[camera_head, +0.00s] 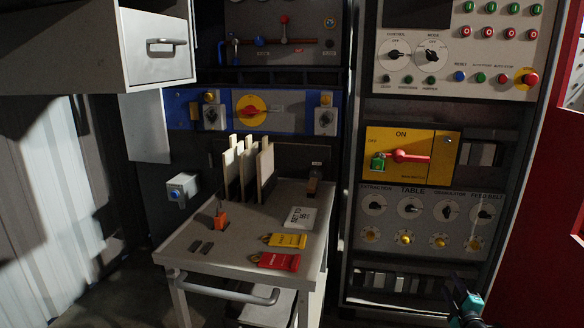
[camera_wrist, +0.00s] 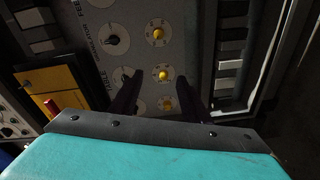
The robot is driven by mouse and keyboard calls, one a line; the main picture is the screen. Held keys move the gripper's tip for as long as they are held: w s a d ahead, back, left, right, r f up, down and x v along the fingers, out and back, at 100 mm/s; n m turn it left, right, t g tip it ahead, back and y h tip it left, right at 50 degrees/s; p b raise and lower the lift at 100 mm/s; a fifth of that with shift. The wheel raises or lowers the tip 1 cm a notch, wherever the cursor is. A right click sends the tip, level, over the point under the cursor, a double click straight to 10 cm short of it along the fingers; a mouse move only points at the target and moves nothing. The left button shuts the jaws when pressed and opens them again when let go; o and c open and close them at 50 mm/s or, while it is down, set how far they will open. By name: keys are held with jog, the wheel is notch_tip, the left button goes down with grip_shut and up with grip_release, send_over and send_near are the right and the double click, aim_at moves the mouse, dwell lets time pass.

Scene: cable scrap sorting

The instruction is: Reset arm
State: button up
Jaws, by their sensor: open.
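My gripper (camera_head: 465,303) shows at the lower right of the head view, with a teal body and dark fingers, in front of the lower part of the control cabinet. In the wrist view my gripper (camera_wrist: 163,80) has its two dark fingers apart with nothing between them. Beyond the fingers lies the grey knob panel (camera_wrist: 137,55) with yellow knobs and black dials, seen turned on its side. The same knob panel (camera_head: 424,218) shows in the head view, labelled "TABLE" and "FEED BELT". The fingers appear apart from the knobs, but the exact distance cannot be told.
A yellow main switch panel (camera_head: 437,141) with a red handle sits above the knobs. To the left stands a small table (camera_head: 190,240) with upright boards (camera_head: 247,170), a red tag (camera_head: 279,262) and a yellow tag (camera_head: 288,240). A white drawer cabinet (camera_head: 120,60) hangs upper left.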

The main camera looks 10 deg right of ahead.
jog(key=w+a+n+y+p, duration=0.15)
jog(key=w+a+p, duration=0.25)
jog(key=a, duration=0.7)
jog(key=w+a+m+y+p, duration=0.15)
jog(key=w+a+p, duration=0.25)
jog(key=a, duration=0.6)
jog(key=s+a+f+m+g+p, duration=0.1)
jog(key=s+a+f+g+p, duration=0.2)
jog(key=a, duration=0.5)
jog(key=a+f+m+g+p, duration=0.1)
jog(key=a+f+g+p, duration=0.1)
jog(key=a+f+p, duration=0.45)
jog(key=s+a+f+m+g+p, duration=0.2)
jog(key=s+a+f+m+g, duration=0.15)
jog(key=s+a, duration=0.45)
jog(key=s+a+f+m+g+p, duration=0.25)
jog(key=s+a+g, duration=0.2)
jog(key=s, duration=0.75)
jog(key=s+a+r+m+g+y, duration=0.1)
jog(key=s+g, duration=0.3)
jog(key=s, duration=0.7)
jog(key=s+a+m+g+y, duration=0.1)
jog(key=s+g, duration=0.4)
jog(key=s, duration=0.7)
jog(key=shift+a+r+m+g, duration=0.3)
jog(key=shift+a+r+m, duration=0.1)
jog(key=shift+a+m, duration=0.5)
